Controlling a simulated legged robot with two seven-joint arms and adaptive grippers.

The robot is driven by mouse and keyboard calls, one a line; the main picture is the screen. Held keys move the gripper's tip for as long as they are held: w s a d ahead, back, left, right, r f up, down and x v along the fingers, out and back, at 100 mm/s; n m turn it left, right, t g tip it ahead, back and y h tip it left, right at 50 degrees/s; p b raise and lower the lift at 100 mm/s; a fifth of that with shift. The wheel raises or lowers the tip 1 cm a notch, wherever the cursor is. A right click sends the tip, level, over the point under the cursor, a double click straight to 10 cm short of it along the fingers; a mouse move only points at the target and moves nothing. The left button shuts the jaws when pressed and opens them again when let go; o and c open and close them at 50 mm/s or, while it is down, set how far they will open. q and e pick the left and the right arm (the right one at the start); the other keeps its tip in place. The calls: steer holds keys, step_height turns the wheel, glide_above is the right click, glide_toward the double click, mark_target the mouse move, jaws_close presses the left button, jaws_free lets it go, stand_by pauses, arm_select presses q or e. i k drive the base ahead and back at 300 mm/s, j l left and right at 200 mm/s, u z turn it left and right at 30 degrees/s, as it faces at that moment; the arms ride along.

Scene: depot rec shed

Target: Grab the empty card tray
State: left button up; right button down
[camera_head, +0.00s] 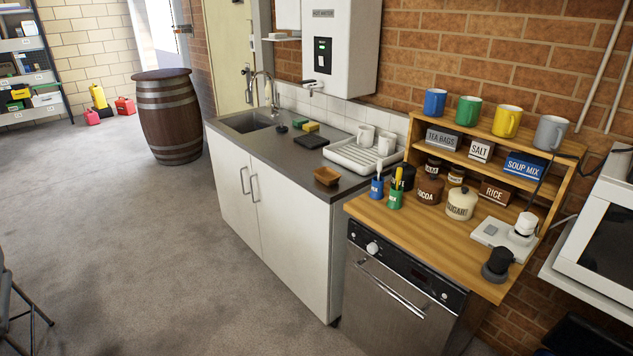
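A small brown open tray (327,176), which looks like the card tray, sits on the dark grey sink counter (262,147), close to its front edge. Its inside looks empty from here, though it is small in the picture. Neither of my grippers is in view.
A white drying rack (347,157) with two white mugs stands behind the tray. Blue and green cups (395,199) stand to its right on the wooden counter (400,225). A dark flat item (311,141) and sponges lie nearer the sink (247,122). The floor (170,260) before the cabinets is clear.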

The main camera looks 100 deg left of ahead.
mark_target(327, 176)
steer(key=u, duration=2.85)
